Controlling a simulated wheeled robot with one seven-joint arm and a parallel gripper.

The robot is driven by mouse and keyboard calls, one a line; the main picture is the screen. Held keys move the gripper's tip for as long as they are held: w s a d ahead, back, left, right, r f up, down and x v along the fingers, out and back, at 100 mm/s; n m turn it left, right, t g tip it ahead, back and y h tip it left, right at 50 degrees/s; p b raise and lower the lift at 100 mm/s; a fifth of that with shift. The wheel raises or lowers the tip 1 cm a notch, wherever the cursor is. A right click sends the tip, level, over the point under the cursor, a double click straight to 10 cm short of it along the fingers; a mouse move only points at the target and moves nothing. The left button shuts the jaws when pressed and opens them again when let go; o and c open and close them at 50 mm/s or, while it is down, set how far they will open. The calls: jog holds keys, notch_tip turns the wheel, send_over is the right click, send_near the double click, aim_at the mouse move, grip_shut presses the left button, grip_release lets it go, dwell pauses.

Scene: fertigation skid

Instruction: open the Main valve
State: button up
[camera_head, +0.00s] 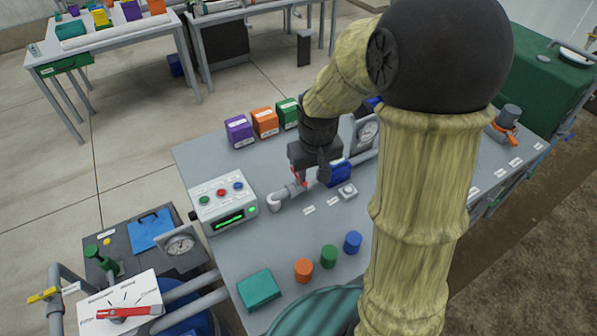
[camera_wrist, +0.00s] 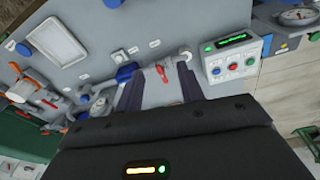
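A small valve with a red handle (camera_head: 298,184) sits on the grey pipe across the bench top, beside the control box. My gripper (camera_head: 311,178) points down over this pipe. In the wrist view my gripper (camera_wrist: 160,82) has its two dark fingers spread apart, and the red handle (camera_wrist: 163,73) shows between their tips with nothing clamped. I cannot tell whether the fingers touch it. A valve with an orange handle (camera_head: 504,132) stands at the right of the bench, and one with a yellow handle (camera_head: 43,295) at the lower left. The labels are too small to read, so I cannot tell which is Main.
The control box (camera_head: 222,204) with coloured buttons stands close left of my gripper. Coloured boxes (camera_head: 265,122) stand behind. A red pointer (camera_head: 125,312) lies on a white dial plate at lower left.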

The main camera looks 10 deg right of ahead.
jog(key=w+f+n+g, duration=0.1)
jog(key=w+f, duration=0.1)
jog(key=w, duration=0.8)
jog(key=w+f+n, duration=0.1)
jog(key=w+f, duration=0.2)
jog(key=w, duration=0.7)
jog(key=shift+d+f+g+b, duration=0.2)
jog(key=shift+d+g+b, duration=0.2)
jog(key=shift+d, duration=0.05)
notch_tip(320, 180, down, 18)
jog(key=p, duration=0.4)
jog(key=shift+r, duration=0.25)
grip_shut()
